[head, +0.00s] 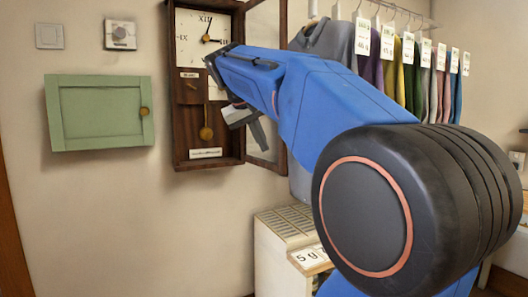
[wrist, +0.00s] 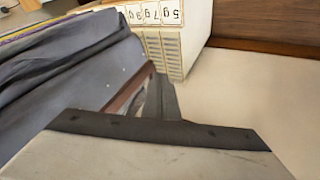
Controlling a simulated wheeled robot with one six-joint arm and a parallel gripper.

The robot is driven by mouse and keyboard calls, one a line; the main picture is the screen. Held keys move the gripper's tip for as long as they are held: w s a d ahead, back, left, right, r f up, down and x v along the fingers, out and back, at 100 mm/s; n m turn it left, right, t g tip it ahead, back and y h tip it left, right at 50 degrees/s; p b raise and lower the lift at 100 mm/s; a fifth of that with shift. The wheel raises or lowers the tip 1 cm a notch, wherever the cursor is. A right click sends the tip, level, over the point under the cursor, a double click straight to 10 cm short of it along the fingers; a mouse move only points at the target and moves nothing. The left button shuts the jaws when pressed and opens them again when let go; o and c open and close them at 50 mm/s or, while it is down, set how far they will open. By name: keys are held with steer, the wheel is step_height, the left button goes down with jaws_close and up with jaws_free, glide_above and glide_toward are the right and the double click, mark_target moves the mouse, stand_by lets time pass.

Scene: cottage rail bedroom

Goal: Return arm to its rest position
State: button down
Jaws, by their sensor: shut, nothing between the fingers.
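My gripper (head: 250,122) is at the end of my raised blue arm, in front of the right side of the wooden wall clock (head: 180,125) in the head view. Its fingers look shut with nothing between them, though the arm partly hides them. In the wrist view my gripper (wrist: 160,100) shows as dark fingers beyond a grey body, close to dark blue-grey cloth on the left. The clock shows a white dial, a brass pendulum and a glazed door (head: 278,150) standing open on its right.
Tagged garments (head: 395,75) hang from a rail at the right. A white slatted unit (head: 268,255) with number cards (head: 309,257) stands below. The wall at lower left is clear.

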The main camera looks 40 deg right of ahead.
steer(key=shift+s+a+r, duration=0.1)
steer(key=shift+a+r, duration=0.1)
steer(key=shift+r, duration=0.05)
steer(key=s+a+f+n+t+y, duration=0.1)
steer(key=s+a+f, duration=0.5)
steer(key=f, duration=0.6)
steer(key=s+a+f+n+t+y, duration=0.1)
steer(key=s+a+f+n+y, duration=0.2)
steer(key=s+a+f, duration=0.3)
steer(key=s+a+f+n+y, duration=0.2)
steer(key=s+a+f, duration=0.3)
steer(key=a+f, duration=0.9)
step_height(320, 180, down, 6)
steer(key=shift+s+f+t+y, duration=0.1)
steer(key=shift+s+t+y, duration=0.3)
steer(key=shift+y, duration=0.2)
